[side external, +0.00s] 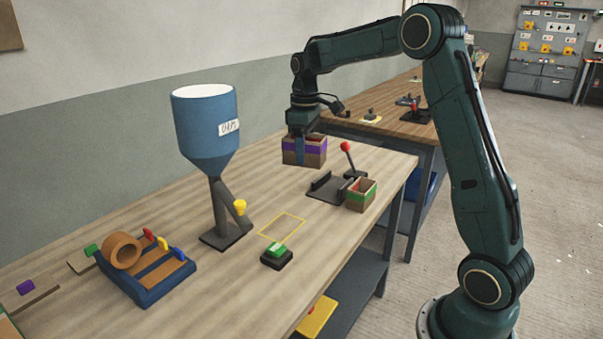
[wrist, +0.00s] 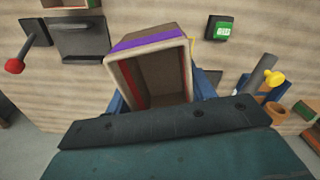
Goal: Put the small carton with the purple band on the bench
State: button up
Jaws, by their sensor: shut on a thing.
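The small carton with the purple band (side external: 292,146) is brown, open-topped and roughly upright near the far end of the wooden bench (side external: 345,245). My gripper (side external: 302,152) is above it and shut on it, with a blue finger across its near side. In the wrist view the carton (wrist: 125,62) shows its open mouth, a reddish inner side and the purple band, between my gripper's blue fingers (wrist: 163,92). I cannot tell whether its base touches the bench or hangs just above it.
A blue hopper (side external: 205,130), a green button box (side external: 276,258) and a tape dispenser (side external: 160,283) stand nearer. A yellow-outlined rectangle (side external: 267,237) on the bench is empty.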

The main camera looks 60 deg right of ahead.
aim_at(287, 148)
jog(key=w+n, duration=0.1)
jog(key=n, duration=0.1)
jog(key=a+n, duration=0.1)
jog(key=n, duration=0.1)
jog(key=w+n, duration=0.1)
jog(key=n, duration=0.2)
jog(key=shift+w+a, duration=0.3)
jog(key=shift+a, duration=0.05)
jog(key=n, duration=0.1)
jog(key=w+a+n, duration=0.1)
jog(key=n, duration=0.1)
jog(key=shift+n, duration=0.3)
jog(key=n, duration=0.1)
jog(key=w+n, duration=0.1)
jog(key=n, duration=0.1)
jog(key=a+n, duration=0.1)
jog(key=shift+w, duration=0.25)
jog(key=shift+f, duration=0.1)
notch_tip(287, 148, down, 16)
jog(key=shift+r, duration=0.2)
jog(key=shift+f, duration=0.1)
jog(key=shift+f, duration=2)
jog(key=shift+f, duration=0.1)
